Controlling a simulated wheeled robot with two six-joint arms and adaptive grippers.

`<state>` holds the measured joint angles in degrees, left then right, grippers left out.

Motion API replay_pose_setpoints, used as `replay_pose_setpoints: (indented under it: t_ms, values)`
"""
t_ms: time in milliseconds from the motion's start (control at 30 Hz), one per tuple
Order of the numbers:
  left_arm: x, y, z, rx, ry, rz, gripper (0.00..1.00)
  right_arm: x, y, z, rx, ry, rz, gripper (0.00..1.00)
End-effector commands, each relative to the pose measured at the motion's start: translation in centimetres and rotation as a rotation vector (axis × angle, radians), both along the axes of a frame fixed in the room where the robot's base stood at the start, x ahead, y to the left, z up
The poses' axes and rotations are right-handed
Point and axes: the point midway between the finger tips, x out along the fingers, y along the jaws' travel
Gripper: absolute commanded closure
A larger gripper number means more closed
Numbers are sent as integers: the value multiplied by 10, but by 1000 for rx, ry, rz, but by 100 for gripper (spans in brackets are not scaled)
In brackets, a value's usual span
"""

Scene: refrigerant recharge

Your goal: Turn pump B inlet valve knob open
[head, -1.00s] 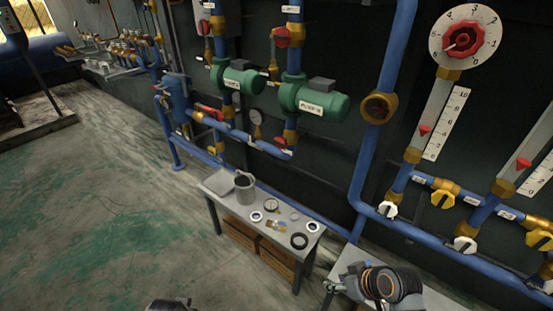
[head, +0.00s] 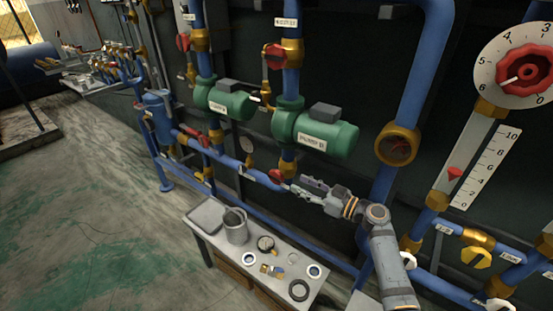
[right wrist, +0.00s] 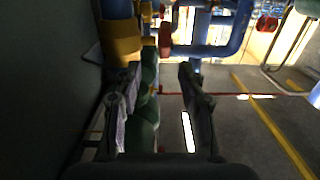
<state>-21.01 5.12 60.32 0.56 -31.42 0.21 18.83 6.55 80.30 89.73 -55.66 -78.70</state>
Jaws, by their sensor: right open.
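Pump B (head: 325,135) is the larger, nearer green pump on the wall piping in the head view. Below it, a brass valve body (head: 287,168) sits on the blue pipe, with a red knob (head: 275,176) at its lower left. My right gripper (head: 297,186) is open and empty, its fingers pointing left toward this red knob, with a small gap seeming to remain. In the right wrist view, my gripper (right wrist: 158,80) has its fingers apart, and a red part (right wrist: 165,38) shows beyond them. I cannot tell whether that is the same knob. My left gripper is out of view.
Another red knob (head: 274,50) sits above pump B, beside a brass fitting. The second green pump (head: 228,98) stands left of it. A grey table (head: 208,243) with a metal cup (head: 235,226) and small parts is below my right gripper. A large blue pipe (head: 425,70) rises at right.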

Motion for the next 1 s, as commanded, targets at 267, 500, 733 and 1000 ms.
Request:
replay_pose_setpoints:
  t_ms: [267, 500, 733, 1000]
  values:
    - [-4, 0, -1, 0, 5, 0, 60, 4, 4, 2, 5, -2, -1, 59]
    - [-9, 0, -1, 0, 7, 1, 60, 30, 42, 3, 6, -2, 2, 59]
    - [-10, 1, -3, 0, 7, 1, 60, 55, 74, 0, 4, -2, 1, 59]
    - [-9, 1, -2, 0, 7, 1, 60, 62, 85, 0, 2, -3, 0, 59]
